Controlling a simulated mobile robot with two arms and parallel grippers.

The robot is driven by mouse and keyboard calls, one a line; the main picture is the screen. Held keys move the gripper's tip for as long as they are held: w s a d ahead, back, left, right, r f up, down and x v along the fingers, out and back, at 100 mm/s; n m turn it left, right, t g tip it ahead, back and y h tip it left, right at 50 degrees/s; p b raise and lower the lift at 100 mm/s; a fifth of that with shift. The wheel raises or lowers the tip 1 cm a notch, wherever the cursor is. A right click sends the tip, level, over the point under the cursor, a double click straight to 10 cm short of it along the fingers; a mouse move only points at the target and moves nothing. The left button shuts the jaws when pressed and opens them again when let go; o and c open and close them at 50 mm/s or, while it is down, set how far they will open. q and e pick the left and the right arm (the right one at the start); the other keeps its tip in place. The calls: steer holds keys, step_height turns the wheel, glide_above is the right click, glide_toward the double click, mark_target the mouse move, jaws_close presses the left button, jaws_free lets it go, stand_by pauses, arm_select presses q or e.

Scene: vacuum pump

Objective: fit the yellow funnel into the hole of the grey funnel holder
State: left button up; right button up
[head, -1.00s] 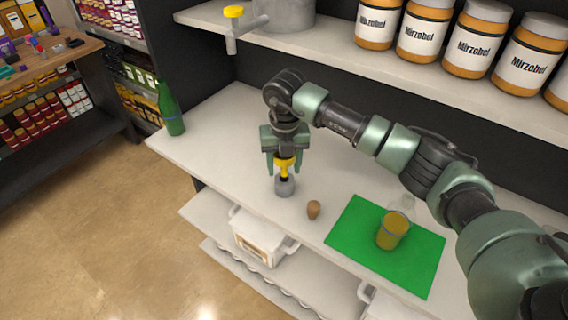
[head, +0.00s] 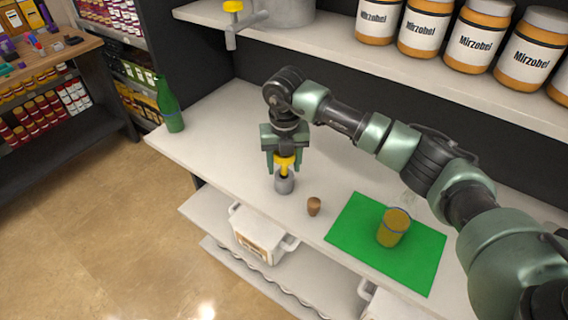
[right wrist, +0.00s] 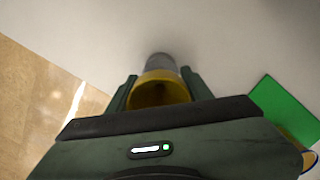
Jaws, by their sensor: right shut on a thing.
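The yellow funnel (head: 284,162) is between the fingers of my right gripper (head: 283,165), which is shut on it. In the right wrist view the funnel's bowl (right wrist: 160,92) shows between the two fingertips. The grey funnel holder (head: 284,184) stands on the white counter directly below the funnel, and its grey body also shows beyond the funnel in the right wrist view (right wrist: 161,61). The funnel's lower end meets the holder's top in the picture. I cannot tell how deep it sits in the hole. My left gripper is not in view.
A small brown stopper-like piece (head: 314,206) stands right of the holder. A green mat (head: 345,230) with a glass of amber liquid (head: 393,228) lies farther right. A green bottle (head: 170,108) stands at the counter's left end. A shelf (head: 330,42) with jars runs behind.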

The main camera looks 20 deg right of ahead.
steer(key=shift+f+b, duration=0.7)
steer(key=shift+b, duration=0.05)
stand_by(0.8)
